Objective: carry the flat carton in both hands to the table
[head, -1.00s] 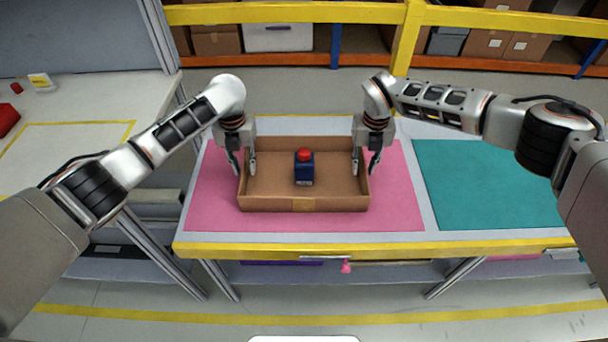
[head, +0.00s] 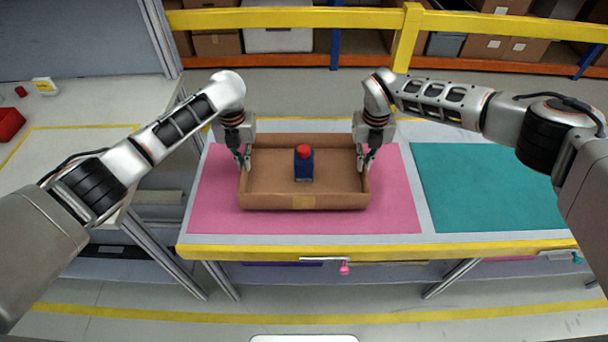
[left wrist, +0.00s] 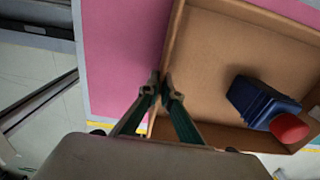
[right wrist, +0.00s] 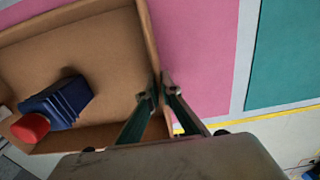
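The flat carton (head: 303,203) is a shallow open brown box resting on the pink mat of the table. A dark blue block with a red top (head: 304,164) stands inside it. My left gripper (head: 245,166) is shut on the carton's left wall; in the left wrist view its fingers (left wrist: 161,88) pinch the wall from both sides. My right gripper (head: 364,167) is shut on the right wall; the right wrist view shows its fingers (right wrist: 159,88) on either side of that wall. The carton looks level on the mat.
The pink mat (head: 400,206) and a bare teal mat (head: 490,185) share the table (head: 432,240). Another table (head: 75,101) with a yellow outline stands at the left, with a red bin (head: 8,123) on it. A yellow rail (head: 300,14) and shelves stand behind.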

